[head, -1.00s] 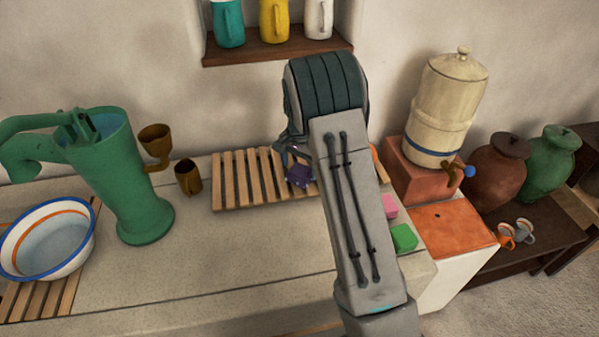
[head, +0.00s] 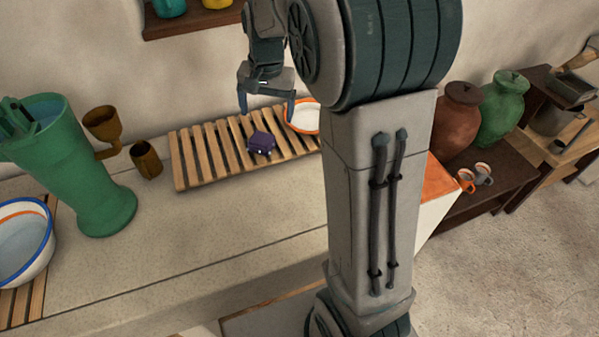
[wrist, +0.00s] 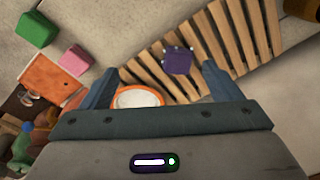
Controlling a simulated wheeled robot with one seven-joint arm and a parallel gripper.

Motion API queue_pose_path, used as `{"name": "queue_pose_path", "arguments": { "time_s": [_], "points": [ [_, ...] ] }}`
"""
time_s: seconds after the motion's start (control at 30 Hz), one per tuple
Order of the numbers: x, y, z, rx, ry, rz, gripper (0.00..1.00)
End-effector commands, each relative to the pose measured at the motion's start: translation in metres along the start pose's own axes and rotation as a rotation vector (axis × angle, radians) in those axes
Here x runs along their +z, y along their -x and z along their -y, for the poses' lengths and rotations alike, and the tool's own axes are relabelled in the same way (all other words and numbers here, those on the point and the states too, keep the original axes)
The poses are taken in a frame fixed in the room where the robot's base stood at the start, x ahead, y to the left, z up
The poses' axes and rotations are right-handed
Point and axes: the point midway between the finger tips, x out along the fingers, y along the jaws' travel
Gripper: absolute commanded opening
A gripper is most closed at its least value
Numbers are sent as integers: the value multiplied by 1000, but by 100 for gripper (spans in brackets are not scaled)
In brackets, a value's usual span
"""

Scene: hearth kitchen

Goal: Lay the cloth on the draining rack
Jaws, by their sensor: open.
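The cloth is a small dark purple folded bundle (head: 261,143) lying on the slats of the wooden draining rack (head: 188,168). In the wrist view the purple cloth (wrist: 178,60) rests on the slats of the rack (wrist: 240,30), beyond and between my fingertips. My gripper (head: 267,108) is open and empty, above the rack and apart from the cloth. Its two fingers also show in the wrist view (wrist: 160,75).
An orange-rimmed bowl (head: 303,118) stands at the rack's right end. In the wrist view, a green block (wrist: 37,29) and pink block (wrist: 75,60) lie nearby.

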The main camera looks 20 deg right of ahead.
Motion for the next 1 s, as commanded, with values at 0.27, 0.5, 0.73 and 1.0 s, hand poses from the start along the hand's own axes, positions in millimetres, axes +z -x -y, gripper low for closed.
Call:
{"name": "queue_pose_path", "arguments": {
  "time_s": [0.27,0.5,0.73,1.0],
  "points": [
    [88,35,-48,-36,233,-72,85],
    [157,35,-86,-26,428,-143,85],
    [190,26,-107,-7,530,-181,85],
    [194,25,-109,-3,544,-185,85]
  ]
}}
